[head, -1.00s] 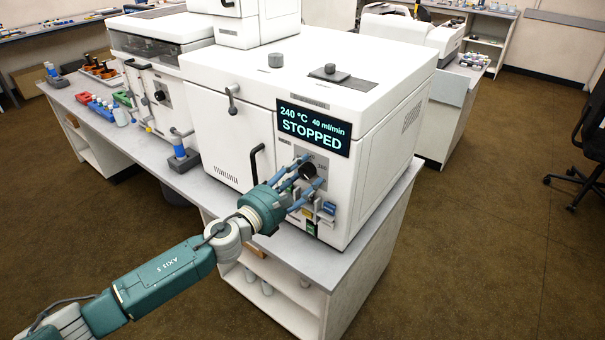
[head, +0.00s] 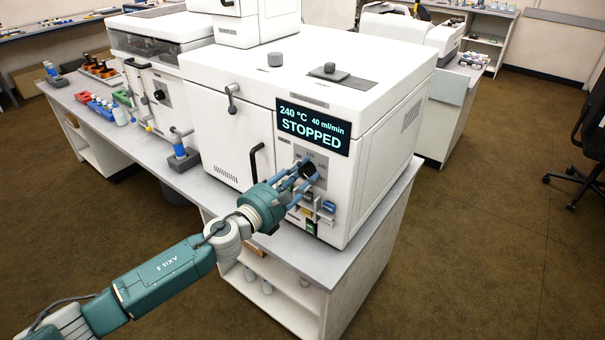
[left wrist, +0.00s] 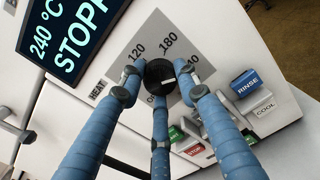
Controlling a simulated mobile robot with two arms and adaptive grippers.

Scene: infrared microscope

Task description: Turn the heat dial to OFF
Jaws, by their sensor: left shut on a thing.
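The heat dial is a black round knob (head: 308,170) on a grey scale plate on the front of the white instrument (head: 225,110). In the left wrist view the dial (left wrist: 158,72) sits among the labels HEAT, 120, 180 and a partly covered one ending in 40. A small light mark shows on its right side, towards that covered label. The OFF label is mostly hidden by a finger. My left gripper (head: 303,175) has its blue fingers closed around the dial; it also shows in the left wrist view (left wrist: 160,88). My right gripper is not in view.
The display (head: 312,127) above the dial reads 240 °C, 40 ml/min, STOPPED. Below the dial are RINSE (left wrist: 245,82), COOL (left wrist: 264,107) and STOP (left wrist: 195,149) buttons, close to my fingers. A black door handle (head: 255,162) stands left of the dial.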

